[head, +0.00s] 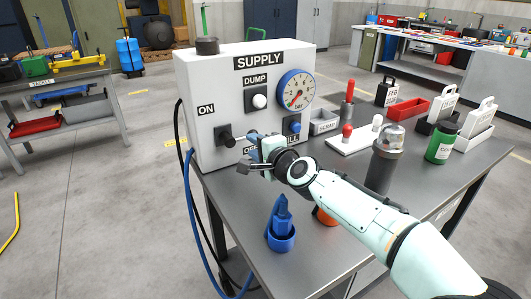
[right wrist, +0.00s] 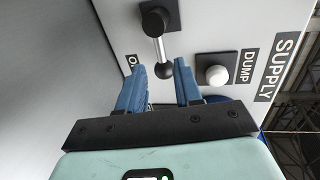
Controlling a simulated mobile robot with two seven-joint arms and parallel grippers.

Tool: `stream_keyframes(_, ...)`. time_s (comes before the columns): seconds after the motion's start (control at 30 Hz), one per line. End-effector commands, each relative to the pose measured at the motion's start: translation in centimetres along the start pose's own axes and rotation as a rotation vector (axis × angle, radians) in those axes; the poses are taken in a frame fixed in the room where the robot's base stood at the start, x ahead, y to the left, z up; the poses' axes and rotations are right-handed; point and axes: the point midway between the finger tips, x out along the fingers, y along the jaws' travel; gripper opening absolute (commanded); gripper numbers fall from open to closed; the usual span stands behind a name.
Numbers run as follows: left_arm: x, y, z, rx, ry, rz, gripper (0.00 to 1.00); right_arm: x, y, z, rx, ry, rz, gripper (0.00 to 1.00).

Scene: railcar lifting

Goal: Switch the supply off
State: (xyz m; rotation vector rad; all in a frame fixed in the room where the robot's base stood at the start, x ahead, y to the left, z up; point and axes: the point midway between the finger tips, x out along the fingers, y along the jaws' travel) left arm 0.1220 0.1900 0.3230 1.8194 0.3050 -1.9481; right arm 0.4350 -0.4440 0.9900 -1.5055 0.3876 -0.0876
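The supply box (head: 190,85) is white and stands on the grey bench, with a SUPPLY label, a gauge (head: 296,90) and a white DUMP knob (head: 259,101). The black supply lever (head: 227,136) sits low on its front, between the ON label (head: 206,110) and the partly hidden OFF label. In the right wrist view the lever has a metal shaft and a black ball end (right wrist: 165,70). My right gripper (head: 247,151) is just in front of the panel. Its two blue fingers are apart, with the ball end at the gap between their tips. My left gripper is out of view.
A blue button (head: 294,126) is behind my right wrist. A blue plug in a blue cup (head: 281,240) stands at the front of the bench, near an orange item (head: 324,216). A grey canister (head: 383,165) and white plate (head: 350,138) stand right. Hoses run down left.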

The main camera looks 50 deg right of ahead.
Motion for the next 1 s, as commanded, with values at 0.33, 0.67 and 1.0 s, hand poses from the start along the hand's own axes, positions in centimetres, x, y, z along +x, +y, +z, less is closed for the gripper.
stream_keyframes(0.33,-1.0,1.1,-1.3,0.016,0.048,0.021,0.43,-5.2,0.0,0.0,0.0,-0.001,0.001,0.34)
stream_keyframes(0.67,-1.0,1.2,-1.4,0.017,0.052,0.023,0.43,-5.5,0.0,0.0,0.0,-0.001,0.001,0.34)
stream_keyframes(1.0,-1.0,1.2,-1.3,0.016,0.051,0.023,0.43,-5.5,0.0,0.0,0.0,-0.001,0.001,0.34)
